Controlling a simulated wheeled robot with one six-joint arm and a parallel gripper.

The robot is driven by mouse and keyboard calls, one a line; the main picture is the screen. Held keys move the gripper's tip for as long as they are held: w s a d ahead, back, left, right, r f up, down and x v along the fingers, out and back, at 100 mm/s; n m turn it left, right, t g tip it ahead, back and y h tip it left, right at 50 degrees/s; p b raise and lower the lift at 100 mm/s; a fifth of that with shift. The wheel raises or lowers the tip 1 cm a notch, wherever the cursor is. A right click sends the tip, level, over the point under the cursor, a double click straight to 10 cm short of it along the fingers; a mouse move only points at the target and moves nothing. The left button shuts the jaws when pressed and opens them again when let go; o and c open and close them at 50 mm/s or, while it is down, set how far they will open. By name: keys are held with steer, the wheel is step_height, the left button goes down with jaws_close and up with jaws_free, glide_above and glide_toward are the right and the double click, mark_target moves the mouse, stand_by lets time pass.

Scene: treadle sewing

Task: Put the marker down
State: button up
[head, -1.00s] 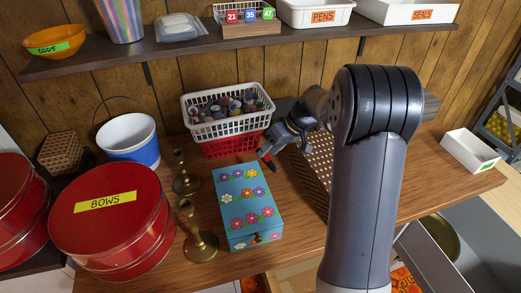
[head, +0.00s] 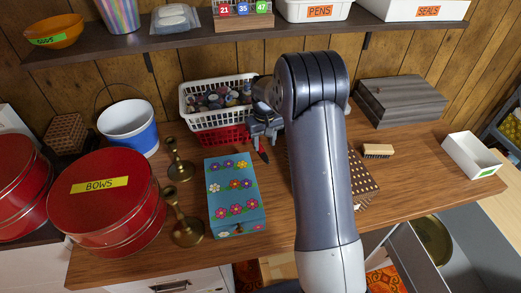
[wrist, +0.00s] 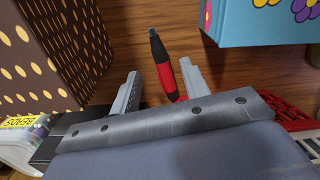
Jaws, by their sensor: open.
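The red marker with a black end (wrist: 165,72) shows in the wrist view between the two fingers, closer to the right one. Its near end is hidden by my gripper's body. It also shows in the head view (head: 262,151), below the fingers and behind the blue flowered box. My gripper (head: 263,139) is open, low over the wooden table (head: 295,240); its spread fingers also show in the wrist view (wrist: 160,70). I see a gap between the left finger and the marker. I cannot tell whether the right finger touches it.
The blue flowered box (head: 235,197) and brass candlesticks (head: 187,222) stand left of my gripper. A dotted brown box (wrist: 50,55) is close on the other side. A white basket on a red one (head: 222,134) stands behind. A brush (head: 377,151) and grey box (head: 400,102) are right.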

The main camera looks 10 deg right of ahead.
mark_target(264, 154)
step_height(264, 154, down, 5)
steer(key=shift+f+p, duration=0.1)
steer(key=shift+p, duration=0.2)
steer(key=shift+c, duration=0.3)
jaws_close()
